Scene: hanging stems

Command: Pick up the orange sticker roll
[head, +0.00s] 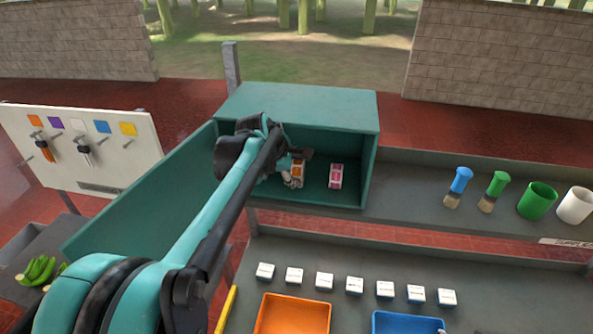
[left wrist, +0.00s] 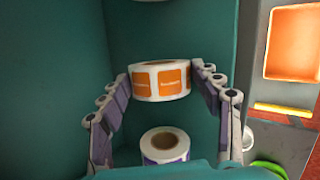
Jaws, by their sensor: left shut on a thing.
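The orange sticker roll (left wrist: 158,80), white with orange labels, is between the two fingers of my left gripper (left wrist: 161,76) in the left wrist view. The fingers touch it on both sides and are shut on it. In the head view, my left arm reaches into the open teal cabinet (head: 300,104), and the orange roll (head: 298,171) shows at the gripper (head: 292,166). I cannot tell whether the roll is lifted off the cabinet floor. My right gripper is not in view.
A pink-labelled roll (head: 336,176) stands right of the gripper in the cabinet. A purple-labelled roll (left wrist: 165,146) shows in the wrist view. The cabinet's open door (head: 140,195) is at the left. Brushes (head: 459,187) and cups (head: 537,201) stand on the shelf at right.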

